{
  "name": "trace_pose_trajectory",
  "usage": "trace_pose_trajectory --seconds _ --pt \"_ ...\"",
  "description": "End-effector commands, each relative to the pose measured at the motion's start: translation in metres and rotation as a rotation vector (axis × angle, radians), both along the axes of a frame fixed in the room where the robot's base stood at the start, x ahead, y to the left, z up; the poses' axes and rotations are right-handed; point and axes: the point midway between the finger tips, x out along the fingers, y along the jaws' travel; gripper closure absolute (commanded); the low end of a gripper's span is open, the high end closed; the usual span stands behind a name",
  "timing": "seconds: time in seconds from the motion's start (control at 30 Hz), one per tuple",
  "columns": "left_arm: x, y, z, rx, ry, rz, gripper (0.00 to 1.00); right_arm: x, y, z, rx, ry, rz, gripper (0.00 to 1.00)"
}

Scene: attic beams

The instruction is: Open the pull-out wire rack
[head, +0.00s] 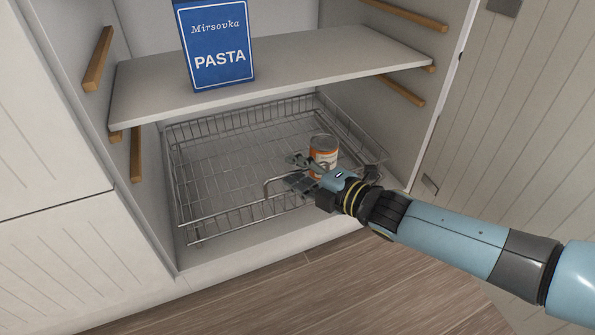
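The wire rack (215,228) is a low metal basket in the bottom of an open white cupboard. Its front rail lies just behind the cupboard's front edge. A raised wire handle (266,188) stands at the middle of its front. My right gripper (293,172) reaches in from the right at this handle. Its fingers look spread, one above the other, close to the handle's right part. Whether they touch the wire is hard to tell. An orange-labelled can (323,152) stands in the rack, partly behind my gripper. My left gripper is out of view.
A white shelf (300,72) crosses above the rack and carries a blue pasta box (217,45). Wooden runners (98,60) line the side walls. A planked door (520,120) stands open at right. The wooden floor (300,290) in front is clear.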

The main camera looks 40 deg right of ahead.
Motion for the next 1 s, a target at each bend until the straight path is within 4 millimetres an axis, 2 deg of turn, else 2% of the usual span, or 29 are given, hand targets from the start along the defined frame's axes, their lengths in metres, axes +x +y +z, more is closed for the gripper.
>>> trace_pose_trajectory --seconds 0.2,0.43,0.47,1.0 --pt "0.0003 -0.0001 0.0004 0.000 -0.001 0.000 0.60 0.0001 0.0001 0.0002 0.000 0.000 0.000 0.69" --pt "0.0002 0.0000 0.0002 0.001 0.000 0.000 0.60 0.0000 0.0001 0.0001 0.000 0.000 0.000 0.99" --pt "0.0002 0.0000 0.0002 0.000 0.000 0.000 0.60 0.0000 0.0001 0.0001 0.000 0.000 0.000 1.00" --pt "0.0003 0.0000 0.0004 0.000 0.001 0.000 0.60 -0.0008 0.0003 0.0005 0.002 -0.001 0.000 1.00"
